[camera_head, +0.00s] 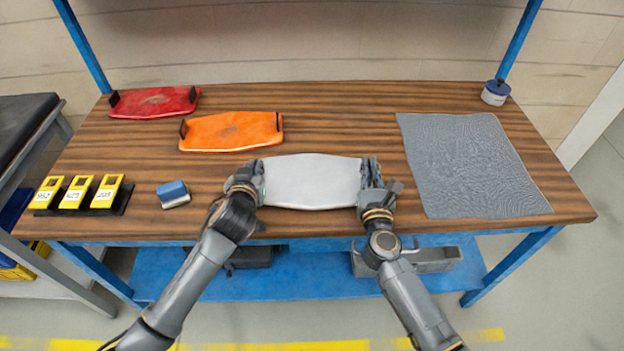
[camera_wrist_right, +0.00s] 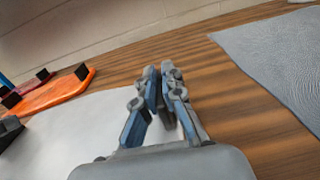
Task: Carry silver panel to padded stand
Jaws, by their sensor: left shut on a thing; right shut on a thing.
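The silver panel (camera_head: 312,182) lies level between my two grippers at the front middle of the wooden table; whether it touches the table top I cannot tell. My left gripper (camera_head: 256,183) is shut on its left end. My right gripper (camera_head: 368,175) is shut on its right end. In the right wrist view the panel (camera_wrist_right: 75,135) runs left from my right gripper's fingers (camera_wrist_right: 160,100), which cover its edge. No padded stand is clearly recognisable; a grey textured mat (camera_head: 470,165) lies flat on the table's right side and also shows in the right wrist view (camera_wrist_right: 275,60).
Yellow numbered units (camera_head: 75,193) and a blue-grey block (camera_head: 173,194) are at the front left. Table between panel and mat is clear.

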